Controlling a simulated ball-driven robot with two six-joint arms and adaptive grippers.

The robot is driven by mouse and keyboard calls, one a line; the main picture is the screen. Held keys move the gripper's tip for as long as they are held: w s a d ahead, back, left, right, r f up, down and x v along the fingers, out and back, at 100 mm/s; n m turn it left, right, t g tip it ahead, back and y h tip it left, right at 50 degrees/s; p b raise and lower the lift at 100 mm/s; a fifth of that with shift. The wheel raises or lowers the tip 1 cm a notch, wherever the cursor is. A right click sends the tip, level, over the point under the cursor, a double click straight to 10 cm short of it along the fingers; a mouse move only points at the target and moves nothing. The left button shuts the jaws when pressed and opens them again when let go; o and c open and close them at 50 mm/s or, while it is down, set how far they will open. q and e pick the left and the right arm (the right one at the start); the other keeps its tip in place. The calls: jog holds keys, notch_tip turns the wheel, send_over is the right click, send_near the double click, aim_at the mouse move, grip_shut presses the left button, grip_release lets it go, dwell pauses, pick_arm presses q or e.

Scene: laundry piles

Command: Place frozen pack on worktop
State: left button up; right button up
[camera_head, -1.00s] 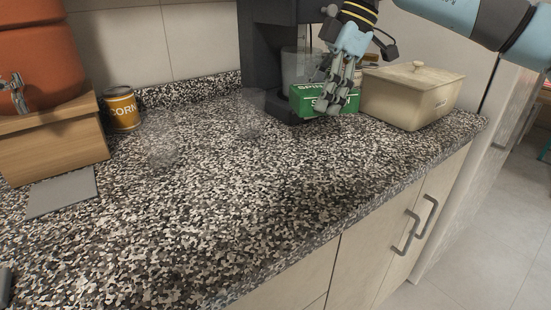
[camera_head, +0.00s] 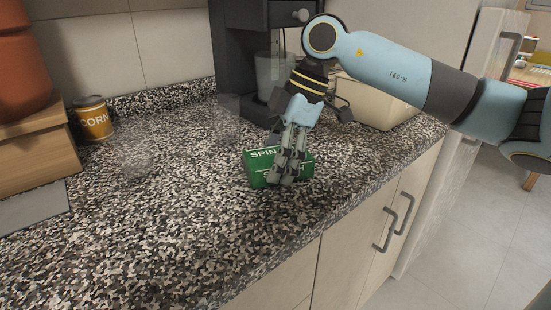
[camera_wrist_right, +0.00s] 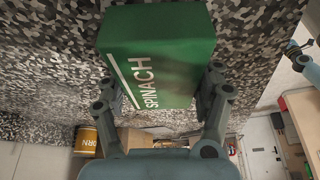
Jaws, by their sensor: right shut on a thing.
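The frozen pack is a green box with white SPINACH lettering (camera_head: 262,167). In the head view it is at the middle of the speckled worktop (camera_head: 190,210), at or just above the surface; I cannot tell whether it touches. My right gripper (camera_head: 284,178) is shut on the pack from above, and its fingers hide part of the pack's front. In the right wrist view the pack (camera_wrist_right: 160,60) sits between the two fingers of the right gripper (camera_wrist_right: 165,100).
A dark coffee machine (camera_head: 237,60) and a cream lidded box (camera_head: 375,105) stand behind the arm. Two clear glasses, a corn can (camera_head: 94,119) and a wooden stand (camera_head: 35,145) are on the left. The worktop's front edge runs close in front of the pack. The front left worktop is clear.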

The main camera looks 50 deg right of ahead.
jog(key=shift+f, duration=0.1)
jog(key=o, duration=1.5)
jog(key=p+v, duration=0.3)
jog(key=v, duration=0.8)
jog(key=shift+d, duration=0.1)
jog(key=shift+s+d+r+p, duration=0.15)
jog(key=shift+r+p, duration=0.2)
jog(key=shift+r, duration=0.2)
